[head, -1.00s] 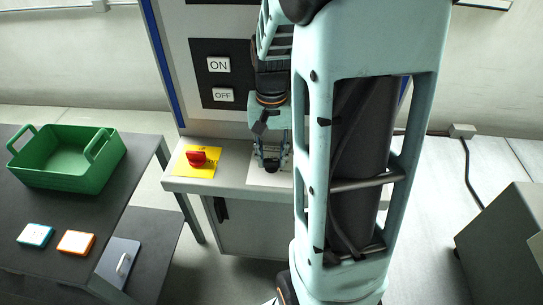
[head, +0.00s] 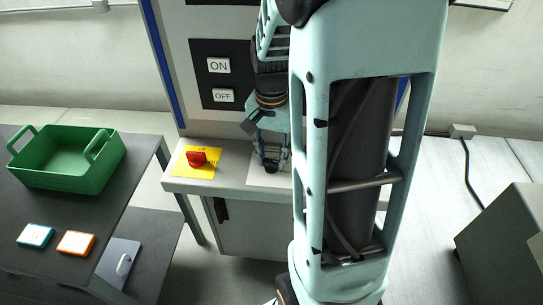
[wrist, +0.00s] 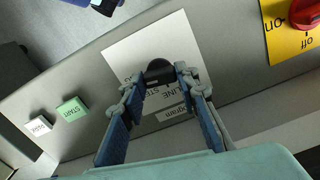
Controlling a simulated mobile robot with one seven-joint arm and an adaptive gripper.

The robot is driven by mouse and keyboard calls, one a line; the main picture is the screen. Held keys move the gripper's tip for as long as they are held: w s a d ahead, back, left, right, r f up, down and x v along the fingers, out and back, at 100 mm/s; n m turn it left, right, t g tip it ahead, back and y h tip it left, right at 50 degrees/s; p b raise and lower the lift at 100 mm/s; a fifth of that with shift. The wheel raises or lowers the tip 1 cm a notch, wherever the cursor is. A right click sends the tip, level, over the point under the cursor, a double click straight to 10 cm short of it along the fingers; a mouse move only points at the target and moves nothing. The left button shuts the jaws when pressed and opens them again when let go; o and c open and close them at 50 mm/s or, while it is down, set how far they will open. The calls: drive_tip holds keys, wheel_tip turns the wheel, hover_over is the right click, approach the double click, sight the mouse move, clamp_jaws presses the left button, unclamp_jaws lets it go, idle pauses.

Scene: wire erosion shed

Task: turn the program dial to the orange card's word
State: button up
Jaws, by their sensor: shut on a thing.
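The program dial (wrist: 158,72) is a black knob on a white plate (wrist: 125,45) with printed words around it, among them "LINE", and a "program" label below. Its pointer position cannot be made out. My gripper (wrist: 159,78) has its two fingers on either side of the dial, shut on it. In the head view my gripper (head: 270,163) is at the machine's ledge, and my arm covers part of the plate. The orange card (head: 75,243), orange-edged with a white face, lies on the dark table at the left; its word is not readable.
A turquoise-edged card (head: 35,235) lies beside the orange one, with a green basket (head: 65,172) behind. A red switch (head: 197,159) on a yellow plate is left of my gripper in the head view. A green START button (wrist: 72,110) and a white button (wrist: 38,127) sit on the ledge.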

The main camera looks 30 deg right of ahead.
sight(272, 161)
drive_tip(key=o, duration=1.1)
drive_tip(key=shift+o, duration=0.2)
wheel_tip(272, 161, up, 12)
